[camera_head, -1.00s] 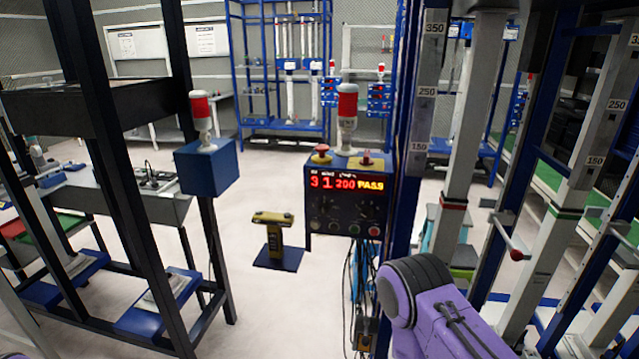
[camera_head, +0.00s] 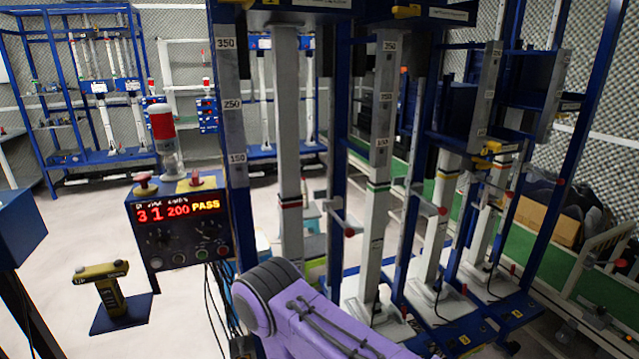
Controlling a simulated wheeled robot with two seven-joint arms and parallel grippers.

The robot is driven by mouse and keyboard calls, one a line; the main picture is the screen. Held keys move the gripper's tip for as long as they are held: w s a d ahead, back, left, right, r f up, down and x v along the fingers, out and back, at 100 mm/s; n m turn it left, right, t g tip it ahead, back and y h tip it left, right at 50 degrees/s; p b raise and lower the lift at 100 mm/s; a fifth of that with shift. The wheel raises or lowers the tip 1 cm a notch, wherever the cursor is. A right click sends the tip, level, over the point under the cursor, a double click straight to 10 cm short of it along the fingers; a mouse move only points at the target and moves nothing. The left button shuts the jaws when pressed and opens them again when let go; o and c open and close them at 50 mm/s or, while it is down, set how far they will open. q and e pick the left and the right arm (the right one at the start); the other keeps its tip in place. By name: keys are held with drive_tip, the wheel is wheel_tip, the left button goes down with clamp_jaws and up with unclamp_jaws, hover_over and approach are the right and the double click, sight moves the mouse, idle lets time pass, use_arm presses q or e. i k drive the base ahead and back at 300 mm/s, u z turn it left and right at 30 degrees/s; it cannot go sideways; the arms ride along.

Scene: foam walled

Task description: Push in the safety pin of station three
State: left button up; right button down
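A blue test rack (camera_head: 232,130) with several upright white columns fills the middle and right of the head view. Rods with red ball ends stick out beside the columns: one near the front (camera_head: 349,232), one further right (camera_head: 443,211). These look like safety pins, but I cannot tell how far in they sit. No station number is readable at the columns, so I cannot tell which is station three. The control box (camera_head: 180,225) shows "3 1 200 PASS" in lit digits. My purple arm link shows at the bottom middle; neither gripper is in view.
A red and white signal lamp (camera_head: 163,135) stands on the control box, with black cables below it. A yellow scanner-like device on a stand (camera_head: 108,290) is at the lower left. A cardboard box (camera_head: 545,220) lies at the right.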

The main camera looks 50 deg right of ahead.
sight(510, 194)
drive_tip(key=z, duration=2.75)
drive_tip(key=k, duration=0.6)
drive_tip(key=z, duration=0.75)
drive_tip(key=i, duration=2.05)
drive_tip(key=u, duration=0.25)
